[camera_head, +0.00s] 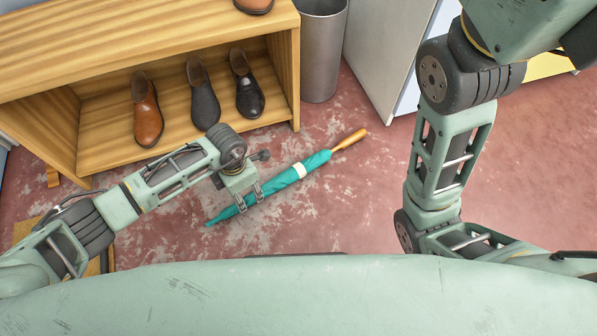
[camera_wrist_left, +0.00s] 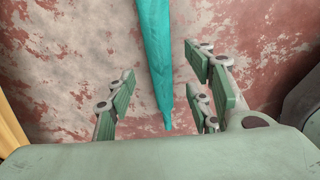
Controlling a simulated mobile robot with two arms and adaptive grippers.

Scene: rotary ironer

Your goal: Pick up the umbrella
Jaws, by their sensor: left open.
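A closed teal umbrella (camera_head: 283,182) lies on the floor, with a white band around its middle and a wooden handle (camera_head: 350,139) toward the upper right. My left gripper (camera_head: 250,203) is over its lower-left part, near the tip. In the left wrist view the teal umbrella (camera_wrist_left: 157,50) runs down between the spread fingers of my left gripper (camera_wrist_left: 160,95), with its tip near the palm. The fingers are open, and I see gaps between them and the umbrella. My right arm shows at the right of the head view, but its gripper is out of view.
A wooden shelf (camera_head: 150,37) with several shoes stands at the upper left, close to my left arm. A grey bin (camera_head: 322,50) and a white cabinet (camera_head: 390,50) stand behind the umbrella. The red, worn floor (camera_head: 345,215) right of the umbrella is clear.

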